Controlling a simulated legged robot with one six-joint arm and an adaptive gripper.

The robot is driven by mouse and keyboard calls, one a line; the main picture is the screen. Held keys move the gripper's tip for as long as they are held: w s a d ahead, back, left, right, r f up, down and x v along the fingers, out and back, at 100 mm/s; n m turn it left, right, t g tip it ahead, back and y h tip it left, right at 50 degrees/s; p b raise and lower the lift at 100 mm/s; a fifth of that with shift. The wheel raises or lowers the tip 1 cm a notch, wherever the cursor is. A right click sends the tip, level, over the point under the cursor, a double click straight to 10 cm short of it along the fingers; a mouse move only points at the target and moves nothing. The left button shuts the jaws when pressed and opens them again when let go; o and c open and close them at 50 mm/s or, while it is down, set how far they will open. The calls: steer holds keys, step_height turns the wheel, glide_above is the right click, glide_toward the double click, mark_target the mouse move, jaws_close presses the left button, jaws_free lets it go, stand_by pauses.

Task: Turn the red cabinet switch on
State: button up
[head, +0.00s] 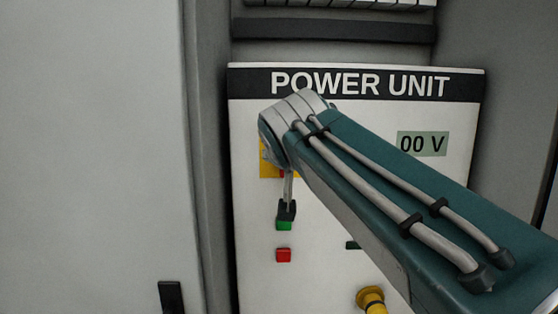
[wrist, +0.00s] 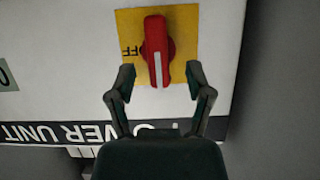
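The red switch (wrist: 157,45) sits on a yellow plate (wrist: 187,20) on the white power unit panel. In the wrist view, which shows the panel upside down, its handle is upright in the picture with a white line on it. Part of the word OFF shows at its left. My gripper (wrist: 161,80) is open, with one finger on each side of the handle's lower end in that view. Gaps show between the fingers and the handle. In the head view my arm hides most of the switch; part of the yellow plate (head: 265,165) shows.
A display (head: 422,144) reads 00 V. Grey cabinet walls stand close on both sides of the panel.

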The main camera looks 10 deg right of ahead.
steer(key=v, duration=0.7)
steer(key=shift+s+a+f, duration=0.1)
steer(key=s+f+g+y, duration=0.1)
steer(key=s+f, duration=0.4)
steer(key=f, duration=0.6)
steer(key=s+d+f+n+g, duration=0.1)
steer(key=s+f+g, duration=0.3)
steer(key=f, duration=0.7)
steer(key=s+d+f+n+g+y, duration=0.1)
steer(key=s+f+g, duration=0.1)
steer(key=s+f, duration=0.6)
step_height(320, 180, down, 4)
steer(key=shift+d+r+g+y, duration=0.2)
steer(key=shift+g+y, duration=0.1)
